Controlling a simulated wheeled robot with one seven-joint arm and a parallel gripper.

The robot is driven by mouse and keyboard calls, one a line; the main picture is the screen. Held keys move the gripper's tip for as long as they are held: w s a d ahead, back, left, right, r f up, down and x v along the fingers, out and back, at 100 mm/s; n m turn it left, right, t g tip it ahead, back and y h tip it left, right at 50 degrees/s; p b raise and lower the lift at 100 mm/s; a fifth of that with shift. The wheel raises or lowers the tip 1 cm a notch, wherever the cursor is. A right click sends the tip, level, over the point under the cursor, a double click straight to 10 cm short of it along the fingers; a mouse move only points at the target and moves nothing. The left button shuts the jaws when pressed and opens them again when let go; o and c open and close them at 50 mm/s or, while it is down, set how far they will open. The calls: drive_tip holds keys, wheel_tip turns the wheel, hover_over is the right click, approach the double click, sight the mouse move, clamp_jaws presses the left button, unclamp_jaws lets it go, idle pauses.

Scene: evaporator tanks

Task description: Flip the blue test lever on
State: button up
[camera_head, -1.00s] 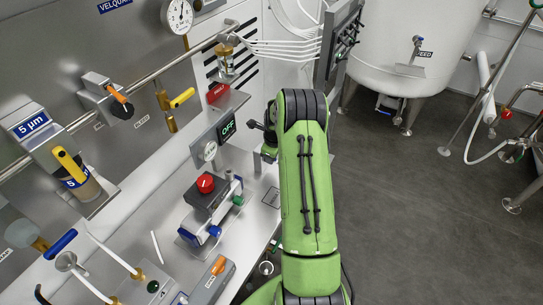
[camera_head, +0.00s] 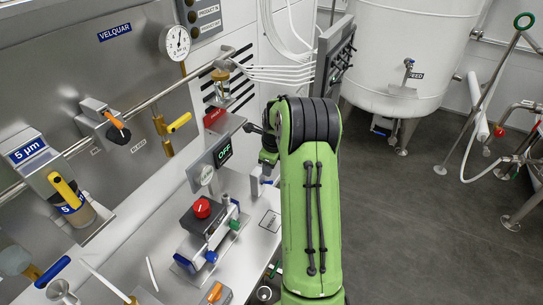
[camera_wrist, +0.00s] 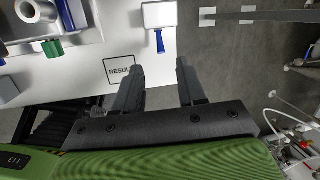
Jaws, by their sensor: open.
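A white block with a blue lever (camera_wrist: 160,41) stands on the bench in the wrist view, with the lever pointing toward my gripper. My gripper (camera_wrist: 160,70) is open and empty, its two dark fingers apart, with their tips just short of the lever and not touching it. No label naming the test lever is readable.
A RESULT label (camera_wrist: 121,70) lies on the bench left of my fingers in the wrist view. A device with a red knob (camera_head: 202,208) and blue and green fittings stands to the left. A blue-handled valve (camera_head: 52,272) is far left. Open floor (camera_head: 420,220) lies right.

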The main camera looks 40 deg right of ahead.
drive_tip(key=v, duration=0.6)
drive_tip(key=s+a+r+n+t, duration=0.1)
drive_tip(key=s+a+r+n, duration=0.2)
drive_tip(key=a+r+n, duration=0.4)
drive_tip(key=s+a+r+n, duration=0.3)
drive_tip(key=a+r+n, duration=0.25)
drive_tip(key=a, duration=0.45)
drive_tip(key=s+a+n+t, duration=0.1)
drive_tip(key=s+a+n, duration=0.4)
drive_tip(key=s+n, duration=0.3)
drive_tip(key=s+a+n+t+y, duration=0.1)
drive_tip(key=s+a+n, duration=0.5)
drive_tip(key=s+n, duration=0.3)
drive_tip(key=shift+f+n, duration=0.2)
drive_tip(key=shift+n, duration=0.45)
